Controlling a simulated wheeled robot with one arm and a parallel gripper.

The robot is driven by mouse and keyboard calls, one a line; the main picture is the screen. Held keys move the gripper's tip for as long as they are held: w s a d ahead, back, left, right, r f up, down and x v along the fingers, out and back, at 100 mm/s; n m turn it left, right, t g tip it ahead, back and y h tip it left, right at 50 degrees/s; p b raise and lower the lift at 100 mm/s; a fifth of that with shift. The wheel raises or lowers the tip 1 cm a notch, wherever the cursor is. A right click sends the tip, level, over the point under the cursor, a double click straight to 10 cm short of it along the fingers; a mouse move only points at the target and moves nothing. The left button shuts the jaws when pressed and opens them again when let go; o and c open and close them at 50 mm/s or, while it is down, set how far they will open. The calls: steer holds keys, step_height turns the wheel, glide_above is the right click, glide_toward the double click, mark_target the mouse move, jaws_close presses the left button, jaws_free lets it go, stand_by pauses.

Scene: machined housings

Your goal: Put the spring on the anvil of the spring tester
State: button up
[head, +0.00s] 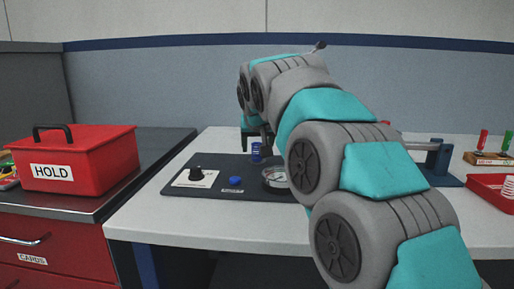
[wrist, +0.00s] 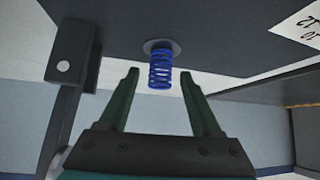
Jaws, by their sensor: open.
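The blue coil spring (head: 256,150) stands upright on the dark base plate (head: 212,165). In the wrist view the spring (wrist: 160,70) has its end on a small round grey disc (wrist: 151,45), which looks like the anvil. My gripper (wrist: 160,73) is open, with one dark green finger on each side of the spring and a gap on both sides. In the head view my gripper (head: 257,135) is at the spring, partly hidden by my arm. A dark post with a white dot (wrist: 62,65), perhaps part of the tester, stands left in the wrist view.
A red HOLD box (head: 80,160) stands left. A blue-based device (head: 440,165) and a red tray (head: 490,190) are right.

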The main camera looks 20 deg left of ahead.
steer(key=v, duration=1.1)
steer(key=shift+b, duration=0.3)
steer(key=shift+s, duration=0.1)
